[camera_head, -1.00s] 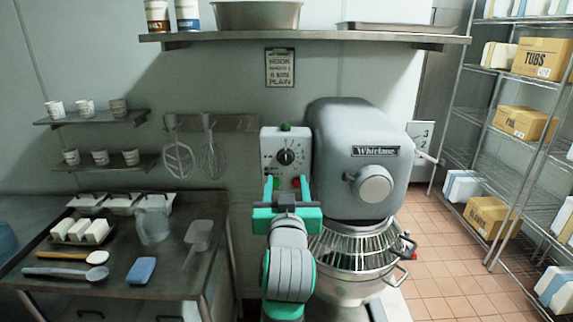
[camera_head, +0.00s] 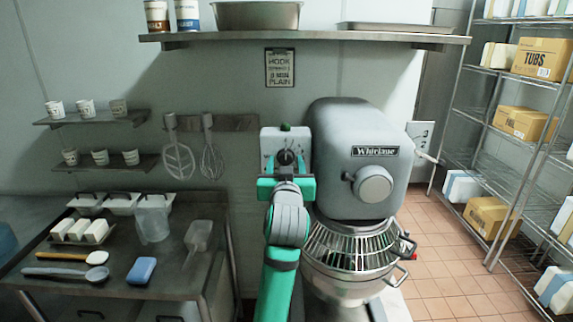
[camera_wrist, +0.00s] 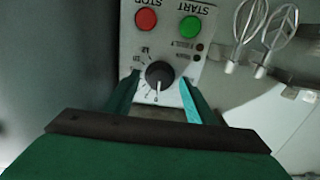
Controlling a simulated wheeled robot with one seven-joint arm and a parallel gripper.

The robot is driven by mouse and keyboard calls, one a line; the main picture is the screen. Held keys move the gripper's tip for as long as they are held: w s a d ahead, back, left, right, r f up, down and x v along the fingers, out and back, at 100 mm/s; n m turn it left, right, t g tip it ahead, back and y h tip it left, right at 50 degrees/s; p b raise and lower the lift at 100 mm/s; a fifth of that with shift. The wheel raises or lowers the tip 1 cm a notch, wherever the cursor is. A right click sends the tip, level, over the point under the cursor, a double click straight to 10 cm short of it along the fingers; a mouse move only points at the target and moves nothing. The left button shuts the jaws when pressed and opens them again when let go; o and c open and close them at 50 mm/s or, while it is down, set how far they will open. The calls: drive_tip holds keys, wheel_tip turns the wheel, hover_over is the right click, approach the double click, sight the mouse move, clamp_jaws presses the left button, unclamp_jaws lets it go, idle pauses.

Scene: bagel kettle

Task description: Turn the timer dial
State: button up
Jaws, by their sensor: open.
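The timer dial (camera_head: 286,157) is a round black knob with a white pointer line on the light control panel left of the mixer. In the wrist view, the picture is upside down and the dial (camera_wrist: 159,75) has scale marks around it. My gripper (camera_head: 286,170) is in front of the panel, just at the dial's height. In the wrist view my gripper (camera_wrist: 159,83) is open, with one finger on each side of the dial and gaps between. I cannot tell how far the fingertips are from the panel face.
A red STOP button (camera_wrist: 146,20) and green START button (camera_wrist: 190,27) sit on the same panel. The grey mixer (camera_head: 350,150) stands close on the right. Whisks (camera_head: 210,160) hang left of the panel. A shelf (camera_head: 330,38) runs above, with a posted sign (camera_head: 280,68) below it.

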drive_tip(key=c, duration=1.1)
drive_tip(key=shift+o, duration=0.2)
drive_tip(key=shift+m, duration=0.3)
drive_tip(key=m, duration=0.4)
drive_tip(key=shift+m, duration=0.3)
drive_tip(key=m, duration=0.4)
drive_tip(key=shift+m, duration=0.3)
drive_tip(key=m, duration=0.4)
drive_tip(key=shift+m, duration=2.6)
